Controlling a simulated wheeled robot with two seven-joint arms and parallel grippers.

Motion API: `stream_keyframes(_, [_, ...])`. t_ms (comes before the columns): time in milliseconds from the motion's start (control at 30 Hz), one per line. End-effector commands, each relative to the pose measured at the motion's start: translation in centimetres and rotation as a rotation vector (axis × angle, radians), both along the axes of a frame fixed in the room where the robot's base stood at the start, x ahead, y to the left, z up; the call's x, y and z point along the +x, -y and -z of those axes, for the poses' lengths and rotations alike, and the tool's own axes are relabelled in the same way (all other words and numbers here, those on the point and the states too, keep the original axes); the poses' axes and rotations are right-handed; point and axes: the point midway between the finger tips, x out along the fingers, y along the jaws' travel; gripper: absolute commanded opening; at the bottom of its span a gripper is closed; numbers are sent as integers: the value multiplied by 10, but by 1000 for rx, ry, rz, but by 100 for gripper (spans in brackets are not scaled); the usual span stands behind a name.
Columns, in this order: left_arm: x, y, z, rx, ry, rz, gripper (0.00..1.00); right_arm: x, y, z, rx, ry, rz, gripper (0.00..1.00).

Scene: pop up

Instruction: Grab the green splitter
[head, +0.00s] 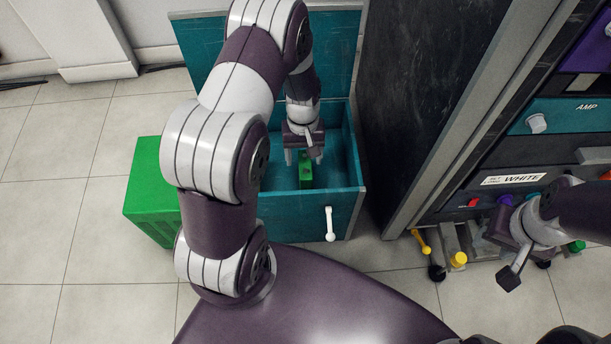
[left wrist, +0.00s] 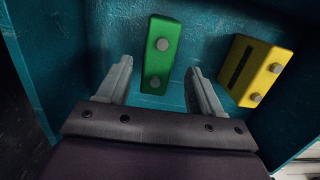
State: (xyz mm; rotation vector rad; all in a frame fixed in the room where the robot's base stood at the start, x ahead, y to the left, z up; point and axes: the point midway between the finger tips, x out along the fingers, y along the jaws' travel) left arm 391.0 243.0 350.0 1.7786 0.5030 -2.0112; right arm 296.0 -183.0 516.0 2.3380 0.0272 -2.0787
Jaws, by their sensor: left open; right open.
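The green splitter (head: 306,172) is a small green block inside the teal open drawer (head: 340,203). In the left wrist view the green splitter (left wrist: 160,58) shows two round grey knobs and lies ahead of and between my fingertips. My left gripper (head: 304,158) points down into the drawer, with its fingers apart. In the left wrist view my left gripper (left wrist: 160,80) is open, and the splitter's near end reaches between the fingers. I cannot tell whether they touch. My right gripper (head: 511,262) is at the right, in front of the rack, away from the drawer, and partly seen.
A yellow block (left wrist: 259,70) with grey knobs lies right of the green splitter in the left wrist view. The drawer walls stand close around my left gripper. A green crate (head: 150,195) stands on the floor at left. The rack (head: 560,150) is at right.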

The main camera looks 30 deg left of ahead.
Motion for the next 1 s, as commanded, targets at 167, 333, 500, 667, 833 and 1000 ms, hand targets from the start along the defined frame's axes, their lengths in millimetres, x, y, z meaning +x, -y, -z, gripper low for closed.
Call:
stream_keyframes(167, [-5, 5, 30, 0, 0, 2, 66, 0, 0, 27, 0, 1, 0, 43])
stream_keyframes(333, [-9, 9, 57, 1, 1, 0, 66, 0, 0, 50, 0, 0, 0, 43])
stream_keyframes(500, [-9, 9, 54, 1, 2, 1, 66, 0, 0, 46, 0, 1, 0, 43])
stream_keyframes(667, [-9, 9, 54, 0, 1, 1, 66, 0, 0, 45, 0, 1, 0, 43])
stream_keyframes(833, [-10, 9, 55, 0, 0, 1, 66, 0, 0, 43, 0, 1, 0, 43])
stream_keyframes(1000, [-9, 9, 57, 0, 1, 1, 66, 0, 0, 42, 0, 0, 0, 43])
